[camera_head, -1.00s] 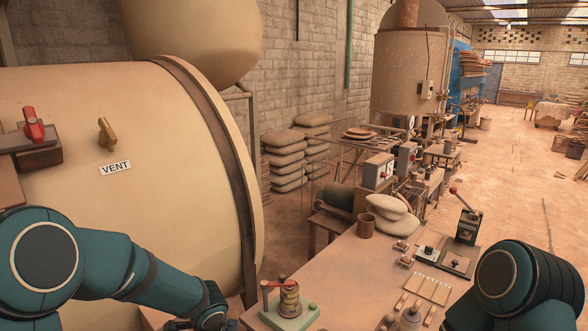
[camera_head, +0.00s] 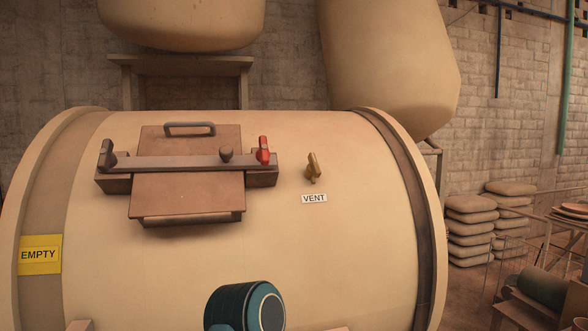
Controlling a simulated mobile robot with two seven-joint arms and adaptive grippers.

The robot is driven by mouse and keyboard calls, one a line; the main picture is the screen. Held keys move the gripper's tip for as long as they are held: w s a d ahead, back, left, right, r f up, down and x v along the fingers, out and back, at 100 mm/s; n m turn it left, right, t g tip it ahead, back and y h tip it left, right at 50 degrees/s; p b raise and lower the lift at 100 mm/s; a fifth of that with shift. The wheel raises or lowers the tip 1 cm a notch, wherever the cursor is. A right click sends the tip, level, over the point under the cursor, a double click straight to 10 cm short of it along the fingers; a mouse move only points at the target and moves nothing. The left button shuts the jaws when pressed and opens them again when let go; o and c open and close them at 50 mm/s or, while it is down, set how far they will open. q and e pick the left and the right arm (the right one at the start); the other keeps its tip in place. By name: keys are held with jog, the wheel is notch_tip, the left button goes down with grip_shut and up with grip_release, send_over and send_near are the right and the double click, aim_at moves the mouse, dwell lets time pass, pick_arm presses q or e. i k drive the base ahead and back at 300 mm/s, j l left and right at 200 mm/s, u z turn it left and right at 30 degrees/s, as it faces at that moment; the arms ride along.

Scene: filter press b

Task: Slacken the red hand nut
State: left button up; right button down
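The red hand nut (camera_head: 263,151) stands at the right end of a dark clamp bar (camera_head: 180,162). The bar lies across a brown hatch cover (camera_head: 187,195) on the big cream tank (camera_head: 345,255). A dark nut or swing bolt (camera_head: 107,155) sits at the bar's left end, and a dark knob (camera_head: 226,154) is near its right part. A teal part of my arm shows at the bottom middle, well below the hatch. Neither gripper is in view, and nothing of mine touches the red nut.
A brass vent handle (camera_head: 312,168) stands right of the hatch, above a VENT label (camera_head: 314,198). A yellow EMPTY sign (camera_head: 39,255) is at the tank's left. Stacked sacks (camera_head: 472,230) lie at right. The space before the hatch is clear.

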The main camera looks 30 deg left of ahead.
aim_at(263, 156)
jog(key=u, duration=1.15)
